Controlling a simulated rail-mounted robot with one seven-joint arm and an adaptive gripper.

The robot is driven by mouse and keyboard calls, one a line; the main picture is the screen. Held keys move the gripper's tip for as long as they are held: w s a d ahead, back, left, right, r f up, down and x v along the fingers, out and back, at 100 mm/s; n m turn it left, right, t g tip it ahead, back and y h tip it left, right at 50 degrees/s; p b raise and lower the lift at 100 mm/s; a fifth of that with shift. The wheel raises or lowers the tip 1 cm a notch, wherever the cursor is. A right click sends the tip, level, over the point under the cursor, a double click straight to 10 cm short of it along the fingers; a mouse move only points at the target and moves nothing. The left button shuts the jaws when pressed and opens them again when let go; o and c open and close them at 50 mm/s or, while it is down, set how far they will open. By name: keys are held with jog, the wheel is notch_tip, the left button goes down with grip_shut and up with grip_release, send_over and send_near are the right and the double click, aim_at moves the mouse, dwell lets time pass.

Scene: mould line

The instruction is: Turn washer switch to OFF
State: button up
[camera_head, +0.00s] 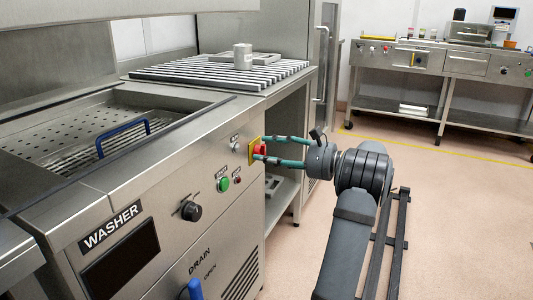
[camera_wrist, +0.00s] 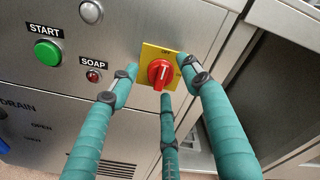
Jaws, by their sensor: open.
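The washer switch is a red rotary knob (camera_wrist: 160,73) on a yellow plate (camera_wrist: 147,53) on the washer's front panel. In the head view the red knob (camera_head: 262,150) is partly hidden by my fingers. The plate has an OFF mark at its top and another mark at its right, partly covered by a finger. The knob's grip looks roughly upright in the wrist view. My gripper (camera_wrist: 160,78) is open, with its teal fingers spread around the knob, to its left, right and below. I cannot tell whether any fingertip touches it. My gripper (camera_head: 260,149) reaches in from the right.
A green START button (camera_wrist: 47,53), a small red SOAP button (camera_wrist: 93,76) and a grey button (camera_wrist: 91,12) sit left of the switch. A black dial (camera_head: 191,211) and blue drain handle (camera_head: 195,289) are lower on the washer (camera_head: 150,220). Open floor lies right.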

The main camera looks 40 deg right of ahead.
jog(key=v, duration=1.1)
jog(key=shift+w, duration=0.1)
jog(key=x, duration=1.1)
jog(key=shift+w+a, duration=0.15)
jog(key=shift+w, duration=0.15)
